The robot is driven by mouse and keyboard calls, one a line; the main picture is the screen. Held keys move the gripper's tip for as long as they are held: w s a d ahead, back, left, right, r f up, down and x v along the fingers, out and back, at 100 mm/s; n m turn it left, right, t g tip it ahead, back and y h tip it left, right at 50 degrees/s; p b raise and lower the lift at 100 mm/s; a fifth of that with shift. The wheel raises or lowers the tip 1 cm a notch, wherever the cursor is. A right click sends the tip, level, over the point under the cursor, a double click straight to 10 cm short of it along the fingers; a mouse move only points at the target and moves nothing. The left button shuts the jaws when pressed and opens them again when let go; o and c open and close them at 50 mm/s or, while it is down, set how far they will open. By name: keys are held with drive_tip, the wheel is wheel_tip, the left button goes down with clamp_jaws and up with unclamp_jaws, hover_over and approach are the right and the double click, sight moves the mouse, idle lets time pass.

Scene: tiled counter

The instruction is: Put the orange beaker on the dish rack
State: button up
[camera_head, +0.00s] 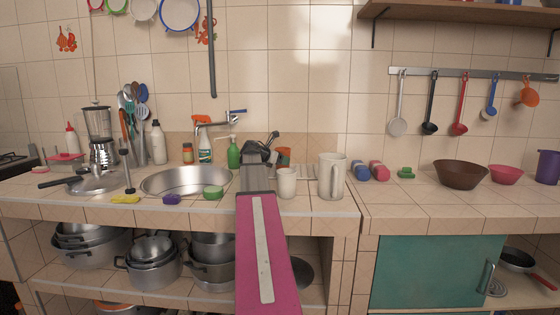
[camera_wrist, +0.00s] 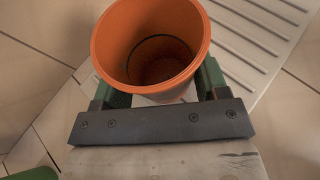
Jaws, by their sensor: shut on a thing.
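The orange beaker (camera_wrist: 150,45) is between the two green-padded fingers of my gripper (camera_wrist: 158,88) in the wrist view, with its open mouth toward the camera. My gripper is shut on it. In the head view a small part of the orange beaker (camera_head: 284,155) shows behind my arm; the fingertips are hidden there. The pale ribbed dish rack (camera_wrist: 268,40) lies beyond and to the right of the beaker in the wrist view. Whether the beaker's base touches anything cannot be seen.
A white mug (camera_head: 287,184) and a white pitcher (camera_head: 332,178) stand near the front, close to my arm. The sink (camera_head: 186,181) and a green bottle (camera_head: 233,154) are to the left. Blue and pink rolls (camera_head: 368,171) lie to the right. Counter at the front right is clear.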

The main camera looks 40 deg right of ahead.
drive_tip(key=o, duration=1.2)
drive_tip(key=shift+f, duration=0.1)
drive_tip(key=shift+c, duration=0.2)
drive_tip(key=v, duration=1.2)
drive_tip(key=shift+r, duration=0.25)
